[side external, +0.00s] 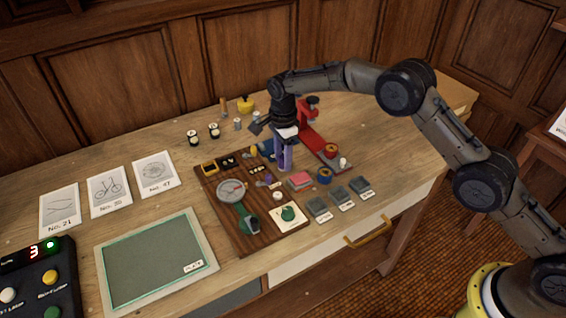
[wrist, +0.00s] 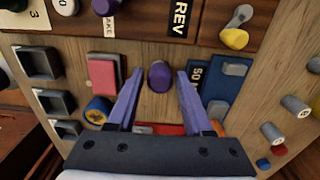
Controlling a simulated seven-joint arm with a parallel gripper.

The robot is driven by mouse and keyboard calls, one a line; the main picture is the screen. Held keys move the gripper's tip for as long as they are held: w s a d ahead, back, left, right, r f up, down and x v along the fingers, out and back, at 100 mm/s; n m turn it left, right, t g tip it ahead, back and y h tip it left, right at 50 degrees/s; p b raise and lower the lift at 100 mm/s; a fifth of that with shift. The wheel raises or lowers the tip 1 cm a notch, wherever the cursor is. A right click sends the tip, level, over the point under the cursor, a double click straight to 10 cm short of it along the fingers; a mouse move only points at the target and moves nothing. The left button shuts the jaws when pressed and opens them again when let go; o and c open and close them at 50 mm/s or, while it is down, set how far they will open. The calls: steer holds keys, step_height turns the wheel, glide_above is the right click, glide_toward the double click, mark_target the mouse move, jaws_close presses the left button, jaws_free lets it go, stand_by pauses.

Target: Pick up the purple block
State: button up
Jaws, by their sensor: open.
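A purple rounded piece (wrist: 159,76) stands on the wooden surface in the wrist view, between my two fingertips and apart from both. It is the purple thing nearest my gripper; a box-shaped purple block is not clearly seen. Another dark purple knob (wrist: 105,6) is cut by the top edge of that view.
A pink-red block (side external: 301,180) and a blue-and-yellow round piece (side external: 324,176) lie right of my gripper. Grey trays (side external: 318,207) line the front. A red stand (side external: 318,142) rises close behind. A dial (side external: 231,190) and green knob (side external: 288,213) are on the board (side external: 265,238).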

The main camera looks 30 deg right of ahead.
steer(key=shift+f, duration=0.35)
steer(key=shift+c, duration=0.3)
jaws_close()
steer(key=shift+r, duration=0.15)
